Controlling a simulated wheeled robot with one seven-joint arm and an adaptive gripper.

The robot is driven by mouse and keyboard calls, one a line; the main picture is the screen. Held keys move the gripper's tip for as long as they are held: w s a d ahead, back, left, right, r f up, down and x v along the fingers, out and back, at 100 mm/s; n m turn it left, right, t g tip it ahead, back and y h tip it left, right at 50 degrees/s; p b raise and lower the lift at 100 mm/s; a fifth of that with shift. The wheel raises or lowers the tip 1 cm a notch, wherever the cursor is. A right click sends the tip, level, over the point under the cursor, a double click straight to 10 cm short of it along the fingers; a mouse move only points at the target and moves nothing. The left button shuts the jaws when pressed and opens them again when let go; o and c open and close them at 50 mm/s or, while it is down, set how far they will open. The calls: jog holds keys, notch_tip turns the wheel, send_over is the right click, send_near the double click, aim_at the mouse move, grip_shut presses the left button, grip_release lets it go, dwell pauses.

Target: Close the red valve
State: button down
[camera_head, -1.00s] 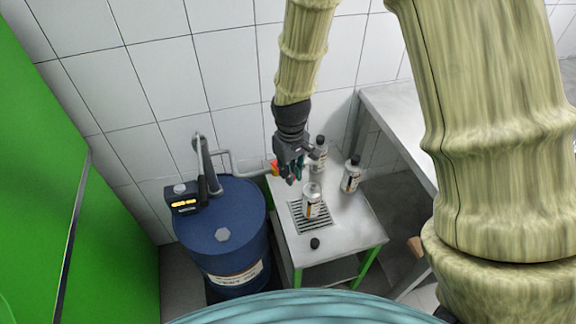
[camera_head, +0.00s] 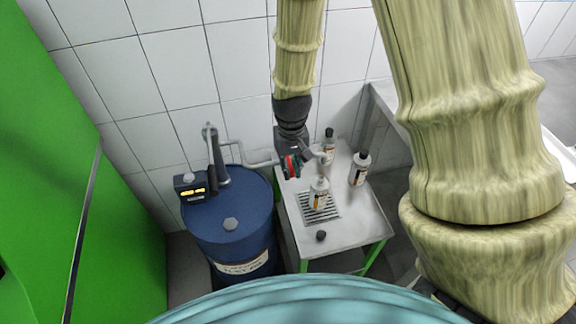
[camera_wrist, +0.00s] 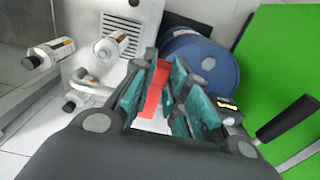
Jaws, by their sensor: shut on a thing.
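The red valve handle (camera_wrist: 154,88) is between the teal fingers of my gripper (camera_wrist: 160,95) in the wrist view. My gripper is shut on it. In the head view my gripper (camera_head: 291,166) is at the back left of the small table, beside the pipe end, with a bit of red (camera_head: 290,165) showing between its fingers. The fingers hide much of the handle, and I cannot tell its full angle. The pipe (camera_head: 250,164) runs along the wall from the drum side to the valve.
A blue drum (camera_head: 230,205) with a black pump and lit display (camera_head: 193,192) stands left of the table (camera_head: 345,232). An open bottle (camera_head: 319,196) stands on the grate. Two capped bottles (camera_head: 360,169) (camera_head: 328,146) stand behind it. A black cap (camera_head: 321,236) lies in front.

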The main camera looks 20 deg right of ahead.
aim_at(291, 169)
jog(key=c, duration=1.4)
grip_release()
jog(key=shift+r, duration=0.1)
jog(key=shift+r, duration=5.9)
